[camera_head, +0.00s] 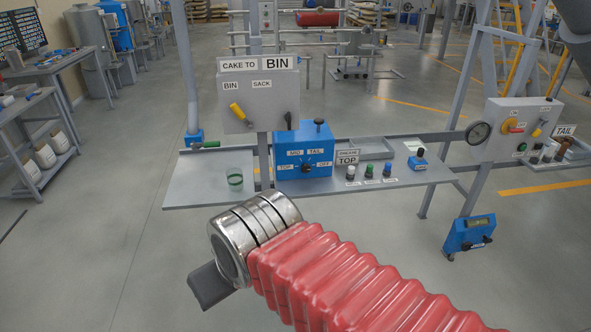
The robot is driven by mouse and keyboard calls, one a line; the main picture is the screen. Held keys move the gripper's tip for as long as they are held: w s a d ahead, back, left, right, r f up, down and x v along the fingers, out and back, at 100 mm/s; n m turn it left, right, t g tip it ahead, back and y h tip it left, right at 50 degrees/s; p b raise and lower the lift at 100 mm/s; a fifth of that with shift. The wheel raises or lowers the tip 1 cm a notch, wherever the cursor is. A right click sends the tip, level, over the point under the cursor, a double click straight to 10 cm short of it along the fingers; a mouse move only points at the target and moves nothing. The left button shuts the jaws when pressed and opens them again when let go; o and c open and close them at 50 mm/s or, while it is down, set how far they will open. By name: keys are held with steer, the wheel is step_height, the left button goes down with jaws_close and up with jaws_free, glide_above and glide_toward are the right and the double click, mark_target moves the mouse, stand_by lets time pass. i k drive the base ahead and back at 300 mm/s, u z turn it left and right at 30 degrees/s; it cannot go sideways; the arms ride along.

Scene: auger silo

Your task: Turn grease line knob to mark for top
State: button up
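The grease line box (304,141) is blue and stands on the grey shelf, with a lever on its top. Its face carries the marks TOP, MID, TAIL and OFF around a small dark knob (305,167). The knob is too small for me to tell which mark it points at. My gripper (210,286) shows only as a dark grey piece beyond the metal wrist, in the lower middle and well apart from the box. Its fingertips cannot be made out.
A panel (258,100) with a yellow lever stands above the shelf's left part. A switch panel (521,128) is at right. A blue meter (469,233) is low at right.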

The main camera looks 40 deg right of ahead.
mark_target(305, 169)
steer(key=i, duration=0.85)
steer(key=z, duration=0.05)
